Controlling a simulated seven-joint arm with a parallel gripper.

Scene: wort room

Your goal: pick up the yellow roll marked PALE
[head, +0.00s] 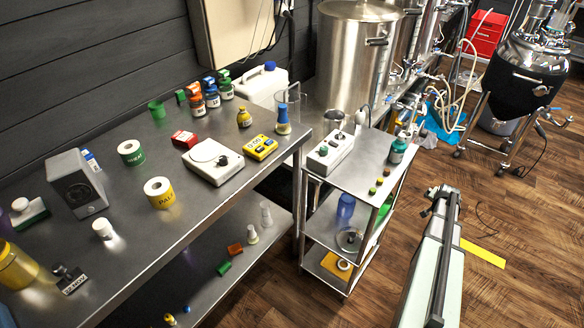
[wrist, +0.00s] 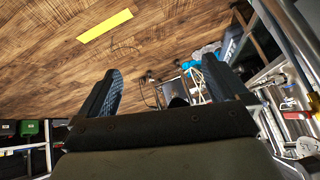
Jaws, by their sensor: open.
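The yellow roll (head: 165,199) stands upright on the steel bench (head: 125,215) in the head view, left of centre. It has a white top with a hole, and its side lettering reads about "PAL", the rest being turned away. In the wrist view my gripper (wrist: 162,78) has its two dark fingers spread wide with nothing between them. It is over the wooden floor, well away from the bench. The roll is not in the wrist view.
A green roll (head: 131,153) stands behind the yellow one. A grey box (head: 77,184) and a white knob-like piece (head: 103,229) are to its left, a white scale (head: 213,161) to its right. A steel cart (head: 365,165) stands between bench and my arm.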

